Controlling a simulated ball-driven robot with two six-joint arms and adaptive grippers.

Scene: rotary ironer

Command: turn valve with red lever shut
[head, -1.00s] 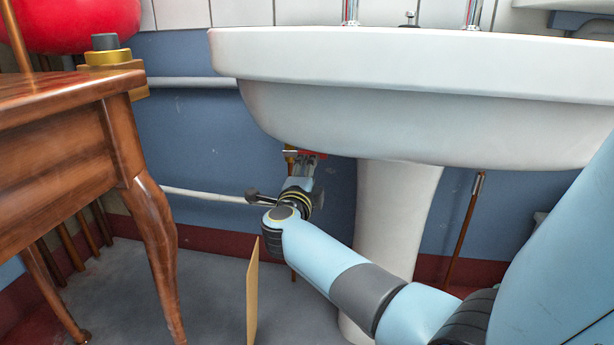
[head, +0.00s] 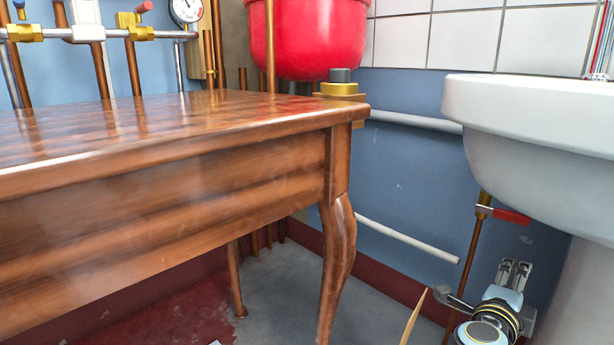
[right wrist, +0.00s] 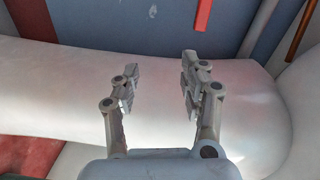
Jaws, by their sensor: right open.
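Under the sink, a brass valve (head: 484,206) sits on a vertical copper pipe. Its red lever (head: 511,216) points right, across the pipe, with its free end slightly lower. My right gripper (head: 515,268) is below the lever, apart from it in the picture, fingers pointing up. In the right wrist view the right gripper (right wrist: 160,85) is open, with nothing between its fingers. A red bar shows at the top of that view; I cannot tell for sure that it is the lever. Another valve with a red handle (head: 143,8) is at the upper left. My left gripper is out of view.
The white sink (head: 535,105) overhangs on the right. A wooden table (head: 170,165) fills the left, its leg (head: 337,260) standing left of the gripper. A white pipe (head: 408,240) runs along the blue wall. A red vessel (head: 308,40) hangs behind the table.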

